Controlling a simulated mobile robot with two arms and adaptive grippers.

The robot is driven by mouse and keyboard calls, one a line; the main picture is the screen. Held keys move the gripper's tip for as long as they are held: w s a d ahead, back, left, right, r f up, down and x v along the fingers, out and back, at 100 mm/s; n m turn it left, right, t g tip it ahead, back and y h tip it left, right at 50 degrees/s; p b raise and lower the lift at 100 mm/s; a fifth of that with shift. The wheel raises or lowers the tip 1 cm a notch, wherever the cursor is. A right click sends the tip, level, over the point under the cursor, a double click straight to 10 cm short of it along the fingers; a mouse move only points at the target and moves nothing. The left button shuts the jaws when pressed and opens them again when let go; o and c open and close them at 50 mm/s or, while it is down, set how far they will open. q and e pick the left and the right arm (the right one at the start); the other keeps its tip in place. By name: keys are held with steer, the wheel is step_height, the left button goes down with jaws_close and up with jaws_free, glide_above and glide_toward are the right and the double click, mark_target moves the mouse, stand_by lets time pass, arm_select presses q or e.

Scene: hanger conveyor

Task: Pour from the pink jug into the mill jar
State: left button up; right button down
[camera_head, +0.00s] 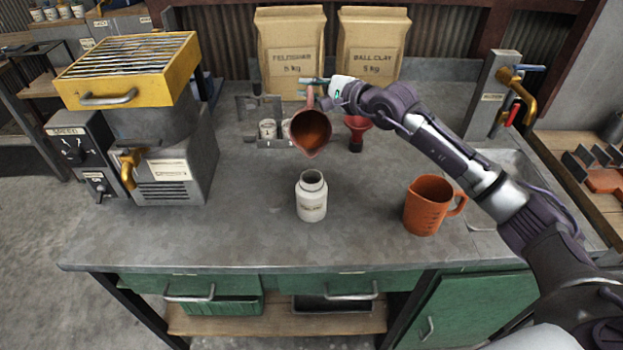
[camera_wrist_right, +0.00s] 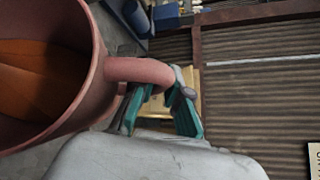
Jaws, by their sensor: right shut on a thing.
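The pink jug (camera_head: 311,137) is in the air behind and above the mill jar, tilted so that its mouth faces the head camera. Brown-orange contents show inside it; no stream shows. The white mill jar (camera_head: 311,200) stands upright and open on the grey bench. My right gripper (camera_head: 318,82) is shut on the handle of the pink jug. In the right wrist view, the green fingers of the gripper (camera_wrist_right: 165,108) are around the handle of the pink jug (camera_wrist_right: 95,65), and orange-brown contents lie against its inner wall. My left gripper is not in view.
An orange jug (camera_head: 428,205) stands on the bench to the right of the jar. A red funnel (camera_head: 357,131) and a rack of small jars (camera_head: 268,131) are behind. A machine with a yellow top (camera_head: 128,68) stands left. The bench left of the jar is clear.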

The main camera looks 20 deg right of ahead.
mark_target(310, 100)
steer(key=shift+s, duration=0.1)
stand_by(0.5)
steer(key=shift+s+a+n+t+b, duration=0.1)
steer(key=shift+s+n+t+b, duration=0.35)
steer(key=shift+b, duration=0.95)
steer(key=shift+s+a+f+n+t+y+b, duration=0.15)
steer(key=shift+s+n+t+y+b, duration=0.25)
steer(key=shift+b, duration=1.2)
steer(key=shift+s, duration=0.1)
steer(key=shift+s+a+f+n+t+b, duration=0.2)
steer(key=shift+s+n+t+b, duration=0.25)
steer(key=shift+b, duration=1.45)
steer(key=shift+s, duration=0.15)
steer(key=shift+s+a+f+n+t+y+b, duration=0.1)
steer(key=shift+s+f+n+t+y+b, duration=0.15)
steer(key=shift+b, duration=0.75)
steer(key=shift+s+a+n+t+y+b, duration=0.15)
steer(key=shift+s+b, duration=0.15)
steer(key=shift+b, duration=0.65)
